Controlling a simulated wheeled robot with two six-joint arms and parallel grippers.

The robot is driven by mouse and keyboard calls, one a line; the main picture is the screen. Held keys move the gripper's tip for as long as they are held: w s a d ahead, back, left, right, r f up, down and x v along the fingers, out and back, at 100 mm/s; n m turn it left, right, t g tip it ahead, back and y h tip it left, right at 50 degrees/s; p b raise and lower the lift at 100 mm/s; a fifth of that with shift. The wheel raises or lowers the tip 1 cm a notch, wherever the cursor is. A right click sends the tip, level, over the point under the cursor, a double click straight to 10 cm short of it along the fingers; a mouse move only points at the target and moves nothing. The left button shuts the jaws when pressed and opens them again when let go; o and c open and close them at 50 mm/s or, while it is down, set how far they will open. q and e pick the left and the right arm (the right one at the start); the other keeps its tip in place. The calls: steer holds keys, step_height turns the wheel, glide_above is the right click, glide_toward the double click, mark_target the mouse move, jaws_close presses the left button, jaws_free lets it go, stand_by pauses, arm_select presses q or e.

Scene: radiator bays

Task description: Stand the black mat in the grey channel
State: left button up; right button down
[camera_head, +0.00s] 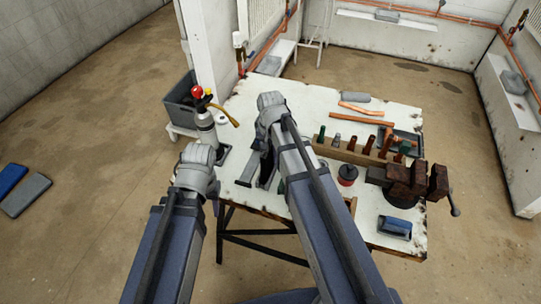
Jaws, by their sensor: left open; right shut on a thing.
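My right arm reaches over the white bench, and its gripper (258,168) is low over the bench's left part. It is shut on a dark thing (267,166), which looks like the black mat; the arm hides much of it. My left gripper (216,200) is open at the bench's left front edge, mostly hidden by its own wrist. I cannot clearly make out the grey channel; a dark grey piece (224,154) lies near the bench's left edge, beside the gas bottle, and I cannot tell whether it is the channel.
The white bench (388,113) carries a wooden rack (345,153) of fittings, copper pipes (361,119), a vice (408,182), a red-and-black tin (347,174) and a blue brush (395,228). A gas bottle (206,127) stands left, by a dark crate (180,104).

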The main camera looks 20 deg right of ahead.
steer(key=shift+f, duration=0.25)
steer(key=c, duration=0.7)
jaws_free()
steer(key=shift+r, duration=0.1)
step_height(320, 180, up, 7)
steer(key=p, duration=0.7)
